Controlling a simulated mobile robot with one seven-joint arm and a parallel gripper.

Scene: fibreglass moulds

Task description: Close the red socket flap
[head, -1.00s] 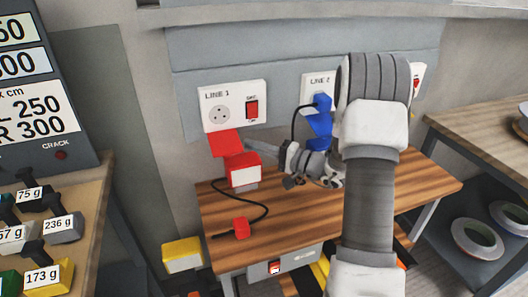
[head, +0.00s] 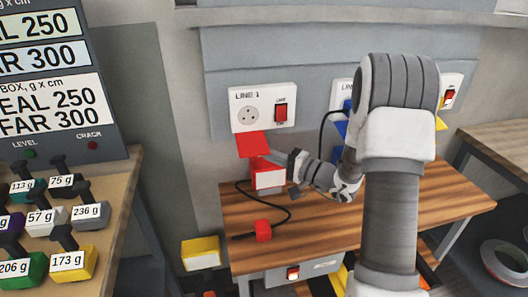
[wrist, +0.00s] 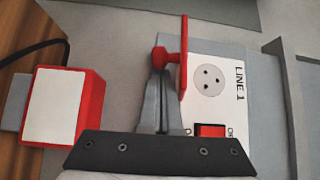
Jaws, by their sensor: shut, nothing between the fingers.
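The red socket flap (head: 252,144) stands open at the lower edge of the white LINE 1 socket plate (head: 264,92), leaving the round socket face uncovered. In the wrist view the flap (wrist: 184,60) shows nearly edge-on, sticking out from the plate, with a red knob (wrist: 160,58) on its left side. My gripper (head: 274,156) is shut and empty, just right of the flap in the head view. In the wrist view its fingertips (wrist: 161,72) are right at the knob; I cannot tell whether they touch it.
A red box with a white face (head: 268,179) stands close below my gripper. A black cable ends in a red plug (head: 263,230) on the wooden bench (head: 420,200). A blue flap (head: 340,128) is at the LINE 2 socket, partly behind my arm. Labelled weights (head: 90,212) stand at left.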

